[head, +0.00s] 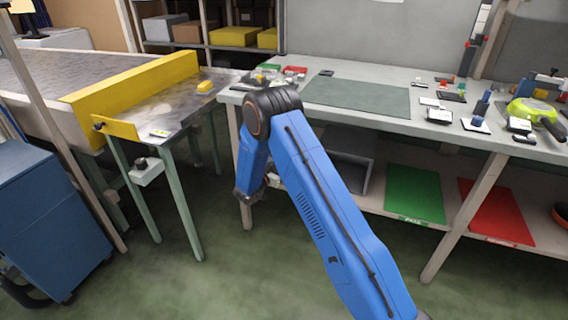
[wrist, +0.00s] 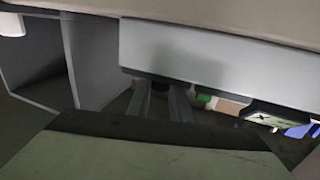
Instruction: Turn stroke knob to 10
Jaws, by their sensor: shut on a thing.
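A pale box (wrist: 220,58) hangs below a beige edge at the top of the wrist view. My gripper (wrist: 162,92) has its two grey fingers close together, reaching up to a small dark part (wrist: 150,78) at the box's lower edge. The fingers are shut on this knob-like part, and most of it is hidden. No scale, pointer or number can be read. In the head view my blue arm bends down at the workbench's left front leg. My gripper is largely hidden there, and the knob is not visible.
The workbench (head: 225,97) carries several small items and a grey-green mat (head: 355,97). Its lower shelf holds a green sheet (head: 413,193) and a red sheet (head: 495,210). A conveyor with a yellow guard (head: 135,85) and a small white box (head: 147,173) stands left. Floor between is clear.

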